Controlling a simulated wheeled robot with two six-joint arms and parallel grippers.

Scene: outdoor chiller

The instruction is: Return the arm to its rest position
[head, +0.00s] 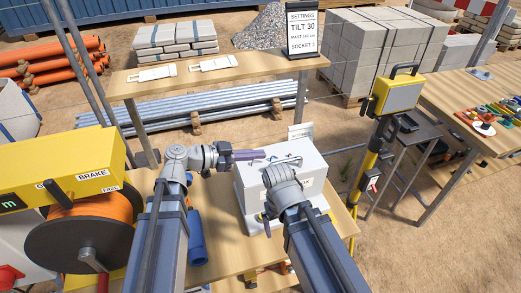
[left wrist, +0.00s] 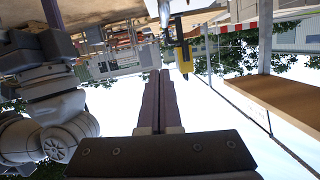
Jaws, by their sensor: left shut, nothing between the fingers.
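My left gripper (head: 258,154) reaches right from its bent wrist, over the back left part of a white box (head: 315,182). Its dark fingers are together with nothing between them. In the left wrist view the fingers (left wrist: 160,74) also lie side by side, shut and empty. My right arm comes up from the bottom of the head view and bends in front of the box. A dark tip of my right gripper (head: 265,224) shows low beside it; its fingers are mostly hidden.
A yellow reel unit (head: 62,168) with an orange drum (head: 92,232) stands close on the left. A yellow post with a box head (head: 398,92) stands right of the white box. A wooden shelf (head: 225,76) with a settings sign (head: 302,30) lies behind.

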